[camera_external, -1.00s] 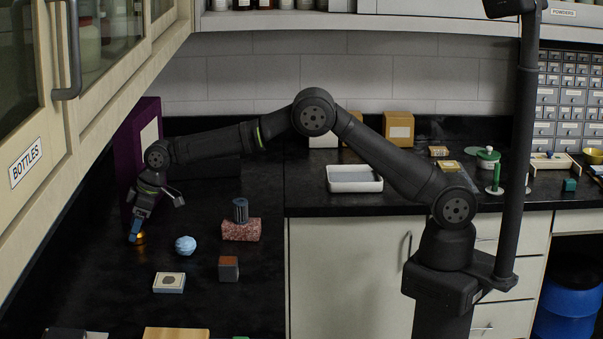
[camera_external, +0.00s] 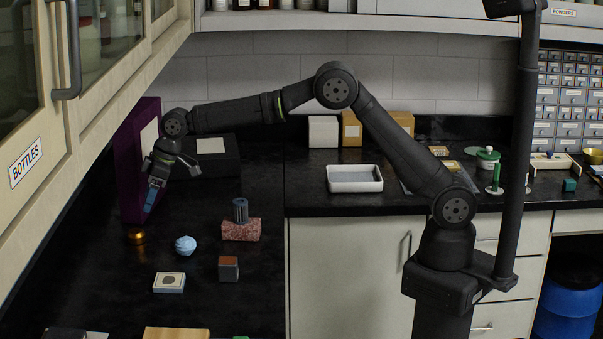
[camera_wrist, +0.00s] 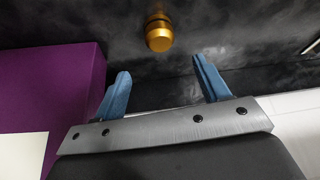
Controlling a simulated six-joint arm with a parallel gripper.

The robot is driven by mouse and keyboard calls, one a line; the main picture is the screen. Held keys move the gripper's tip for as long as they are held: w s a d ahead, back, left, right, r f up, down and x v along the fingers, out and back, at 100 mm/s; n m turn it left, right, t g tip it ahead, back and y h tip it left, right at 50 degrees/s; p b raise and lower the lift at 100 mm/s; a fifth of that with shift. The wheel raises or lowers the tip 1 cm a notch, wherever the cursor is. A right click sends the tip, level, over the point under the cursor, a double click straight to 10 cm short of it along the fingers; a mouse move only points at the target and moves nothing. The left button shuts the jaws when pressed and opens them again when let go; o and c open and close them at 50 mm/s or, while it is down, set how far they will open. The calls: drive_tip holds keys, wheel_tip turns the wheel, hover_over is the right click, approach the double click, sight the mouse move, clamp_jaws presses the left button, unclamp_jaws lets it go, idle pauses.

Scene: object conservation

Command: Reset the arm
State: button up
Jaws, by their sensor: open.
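My gripper (camera_external: 150,196) is at the left of the external view, its blue fingers pointing down above the black counter. In the wrist view the two blue fingers (camera_wrist: 160,85) are spread apart with nothing between them. A small gold, knob-like object (camera_external: 137,237) stands on the counter below the fingertips. It also shows in the wrist view (camera_wrist: 159,36), beyond the fingertips and apart from them.
A tall purple box (camera_external: 138,165) stands close behind my gripper, and a black box (camera_external: 213,157) is to its right. A blue ball (camera_external: 185,245), a dark cylinder (camera_external: 240,210) on a reddish stone block (camera_external: 241,230), and a small cube (camera_external: 228,268) are nearby. Cabinets (camera_external: 60,150) overhang the left.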

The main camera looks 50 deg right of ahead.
drive_tip(key=x, duration=1.2)
drive_tip(key=shift+w+f, duration=0.1)
drive_tip(key=shift+f, duration=0.2)
drive_tip(key=r, duration=0.3)
drive_tip(key=d+r, duration=0.1)
drive_tip(key=r, duration=0.1)
drive_tip(key=shift+w+r, duration=0.15)
drive_tip(key=shift+r, duration=0.1)
drive_tip(key=w+d+r, duration=0.2)
drive_tip(key=d+r, duration=0.4)
drive_tip(key=d, duration=0.4)
drive_tip(key=s+a+f+n, duration=0.1)
drive_tip(key=s+a, duration=0.5)
drive_tip(key=a, duration=0.3)
drive_tip(key=s+a+f+n+g, duration=0.1)
drive_tip(key=s+a+n, duration=0.1)
drive_tip(key=s+a, duration=0.4)
drive_tip(key=s+a+f+n+y, duration=0.1)
drive_tip(key=s+a, duration=0.5)
drive_tip(key=a, duration=0.6)
drive_tip(key=shift+a+f+n+g, duration=0.3)
drive_tip(key=shift+f+n+g, duration=0.1)
drive_tip(key=shift+n, duration=0.2)
wheel_tip(320, 180, up, 4)
drive_tip(key=m+t, duration=0.1)
drive_tip(key=m, duration=0.2)
hover_over(138, 231)
drive_tip(key=s, duration=0.3)
